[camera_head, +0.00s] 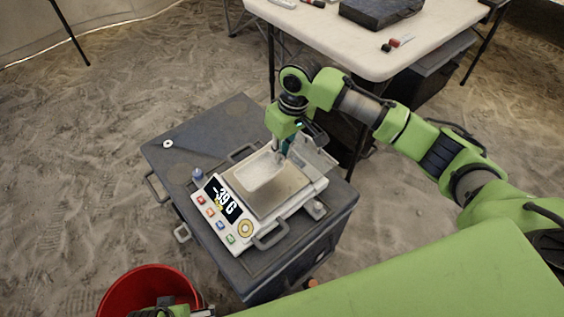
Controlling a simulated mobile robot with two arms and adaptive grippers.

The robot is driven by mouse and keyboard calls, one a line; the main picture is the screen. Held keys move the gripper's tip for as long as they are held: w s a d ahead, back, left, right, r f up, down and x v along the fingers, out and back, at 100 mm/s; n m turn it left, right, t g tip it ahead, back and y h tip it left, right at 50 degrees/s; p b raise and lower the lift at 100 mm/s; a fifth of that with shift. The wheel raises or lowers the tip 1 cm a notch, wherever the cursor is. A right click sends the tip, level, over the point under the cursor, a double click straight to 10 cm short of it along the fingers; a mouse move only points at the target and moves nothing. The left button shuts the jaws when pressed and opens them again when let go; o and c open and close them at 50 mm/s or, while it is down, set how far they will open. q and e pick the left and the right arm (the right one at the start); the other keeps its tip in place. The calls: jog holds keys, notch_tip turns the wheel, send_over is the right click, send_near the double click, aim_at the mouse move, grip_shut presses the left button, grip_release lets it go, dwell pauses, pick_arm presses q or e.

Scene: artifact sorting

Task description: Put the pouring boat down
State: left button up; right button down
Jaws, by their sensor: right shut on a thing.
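The pouring boat (262,172) is a pale, shallow tray over the metal plate of a white scale (287,213). My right gripper (284,150) points down at the boat's far right end and is shut on it. I cannot tell whether the boat touches the plate or hangs just above it. The scale's dark display seems to read -39 G. My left gripper (172,309) is only partly in view at the bottom edge, by a red bucket; its fingers cannot be made out.
The scale stands on a dark grey case (190,150) with handles. A small blue-grey object and a white ring lie on its left part, which is mostly bare. The red bucket (125,287) stands on sand at front left. A white table (330,45) is behind.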

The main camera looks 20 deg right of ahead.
jog(key=w+f, duration=0.1)
jog(key=w+d+f, duration=0.1)
jog(key=shift+f+b, duration=0.35)
notch_tip(320, 180, down, 3)
jog(key=shift+r+b, duration=0.15)
jog(key=shift+b, duration=0.35)
jog(key=shift+f, duration=0.2)
pick_arm(q)
jog(key=w+v, duration=0.1)
jog(key=v, duration=0.6)
jog(key=shift+w+r, duration=0.4)
pick_arm(e)
jog(key=c, duration=2)
grip_release()
jog(key=shift+c, duration=0.2)
pick_arm(q)
jog(key=shift+f, duration=0.15)
